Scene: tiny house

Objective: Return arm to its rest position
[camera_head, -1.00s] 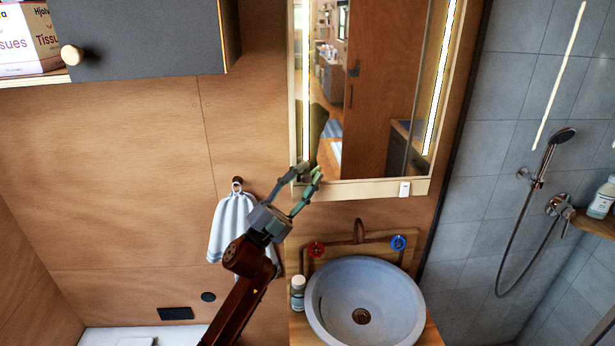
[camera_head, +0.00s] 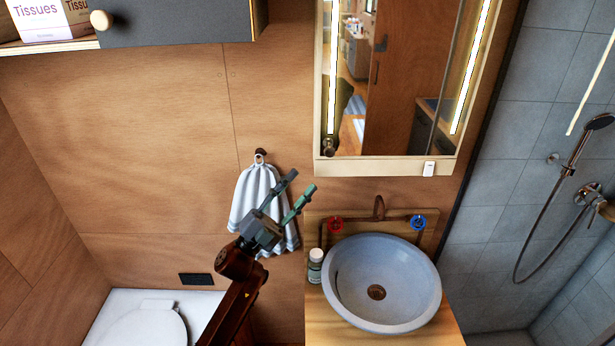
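My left arm rises from the bottom of the head view, left of the washbasin. Its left gripper (camera_head: 303,184) points up and to the right, its two green-grey fingers spread apart with nothing between them. The gripper's body covers part of the striped towel (camera_head: 250,194) hanging on the wall hook. The fingertips appear below the lower left corner of the mirror cabinet (camera_head: 385,168) and above the washbasin. My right gripper is not in view.
A grey round washbasin (camera_head: 400,290) stands on a wooden counter (camera_head: 440,335), with a small bottle (camera_head: 315,268) at its left. A white toilet (camera_head: 150,325) is at lower left. A cabinet (camera_head: 180,22) hangs above. The shower hose (camera_head: 540,205) is at right.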

